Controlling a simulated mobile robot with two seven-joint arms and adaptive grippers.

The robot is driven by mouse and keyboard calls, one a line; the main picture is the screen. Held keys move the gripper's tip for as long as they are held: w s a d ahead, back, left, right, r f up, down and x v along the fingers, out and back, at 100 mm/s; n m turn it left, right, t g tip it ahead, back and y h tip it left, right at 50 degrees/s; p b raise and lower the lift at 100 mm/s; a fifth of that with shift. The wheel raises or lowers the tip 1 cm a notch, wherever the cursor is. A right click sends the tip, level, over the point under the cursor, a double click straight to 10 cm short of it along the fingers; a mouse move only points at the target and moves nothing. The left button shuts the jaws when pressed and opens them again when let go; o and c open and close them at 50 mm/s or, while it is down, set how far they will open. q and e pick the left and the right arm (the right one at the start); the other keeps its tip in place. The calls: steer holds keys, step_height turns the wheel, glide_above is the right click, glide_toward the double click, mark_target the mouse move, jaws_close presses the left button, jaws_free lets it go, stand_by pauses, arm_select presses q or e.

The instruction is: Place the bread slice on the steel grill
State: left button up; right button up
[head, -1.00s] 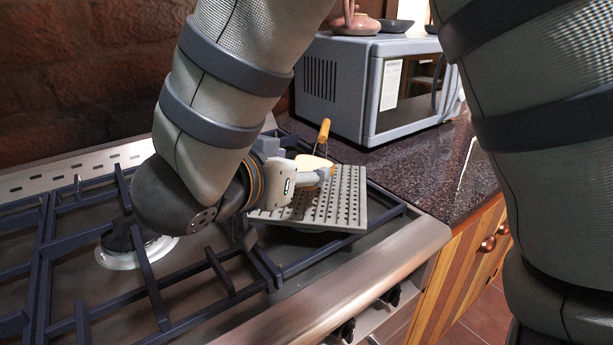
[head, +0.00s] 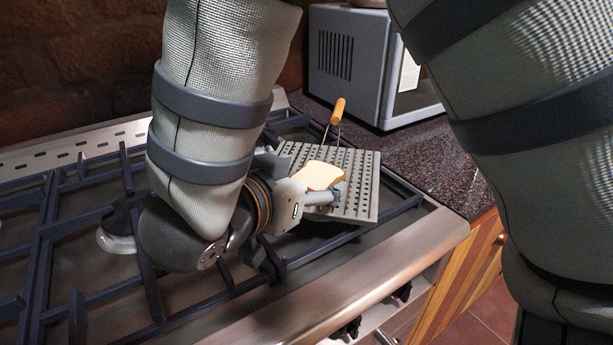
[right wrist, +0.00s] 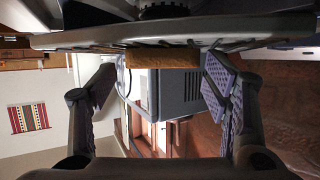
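The bread slice (head: 319,175), pale yellow on top, lies on the perforated steel grill (head: 358,196), at its near left part. My right gripper (head: 312,182) is low at the grill's left side, around the slice. In the right wrist view, which is upside down, the slice's brown crust edge (right wrist: 162,58) is against the grill's underside-up rim (right wrist: 90,40). The fingers stand wide apart on either side (right wrist: 160,88), with a clear gap on the left. The far finger is mostly hidden in the head view. My left gripper is not in view.
The grill has an orange handle (head: 338,110) at its back and rests on the stove's dark burner bars (head: 150,285). A grey microwave (head: 345,65) stands behind on the dark speckled counter (head: 430,165). The stove's steel front edge (head: 390,270) is clear.

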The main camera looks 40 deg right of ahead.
steer(key=shift+r, duration=0.15)
steer(key=v, duration=1.2)
steer(key=shift+r, duration=0.2)
